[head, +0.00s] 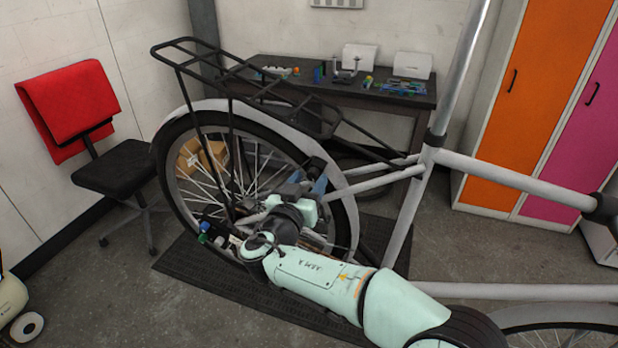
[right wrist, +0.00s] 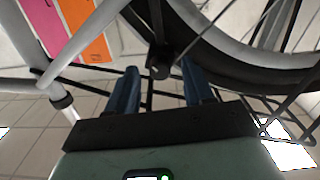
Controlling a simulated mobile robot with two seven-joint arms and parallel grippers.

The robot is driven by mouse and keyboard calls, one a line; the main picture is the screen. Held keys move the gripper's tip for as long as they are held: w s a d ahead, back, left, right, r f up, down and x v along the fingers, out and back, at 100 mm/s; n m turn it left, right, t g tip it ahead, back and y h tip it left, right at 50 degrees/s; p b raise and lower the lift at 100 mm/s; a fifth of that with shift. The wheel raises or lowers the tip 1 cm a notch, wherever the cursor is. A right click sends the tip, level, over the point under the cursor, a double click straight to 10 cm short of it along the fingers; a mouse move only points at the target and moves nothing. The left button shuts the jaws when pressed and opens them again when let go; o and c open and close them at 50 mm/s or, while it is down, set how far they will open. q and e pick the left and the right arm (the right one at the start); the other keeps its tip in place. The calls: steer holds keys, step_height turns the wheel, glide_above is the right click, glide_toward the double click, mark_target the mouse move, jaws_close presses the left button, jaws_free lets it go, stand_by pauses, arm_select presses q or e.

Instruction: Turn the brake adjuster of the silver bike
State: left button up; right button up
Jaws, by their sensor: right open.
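The silver bike (head: 417,190) stands with its rear wheel and black rack on the left of the head view. My right arm reaches to the middle of the rear wheel. My right gripper (head: 308,184) has its blue fingers by the wheel there. In the right wrist view my right gripper (right wrist: 160,70) is open, its two blue fingers apart. A short black round knob (right wrist: 159,63) shows between the fingertips, near the wheel; I cannot tell for sure that it is the brake adjuster. The knob is hidden in the head view. My left gripper is not in view.
A dark workbench (head: 345,96) with small items stands behind the bike. A black chair (head: 115,172) with a red cloth (head: 68,105) is at the left. Orange (head: 540,100) and pink lockers stand at the right. A dark mat (head: 215,272) lies under the wheel. Spokes and frame tubes surround the gripper closely.

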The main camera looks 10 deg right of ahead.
steer(key=shift+w+d, duration=0.2)
steer(key=shift+w, duration=0.1)
jaws_close()
steer(key=shift+f+n+b, duration=0.1)
steer(key=shift+n+b, duration=0.2)
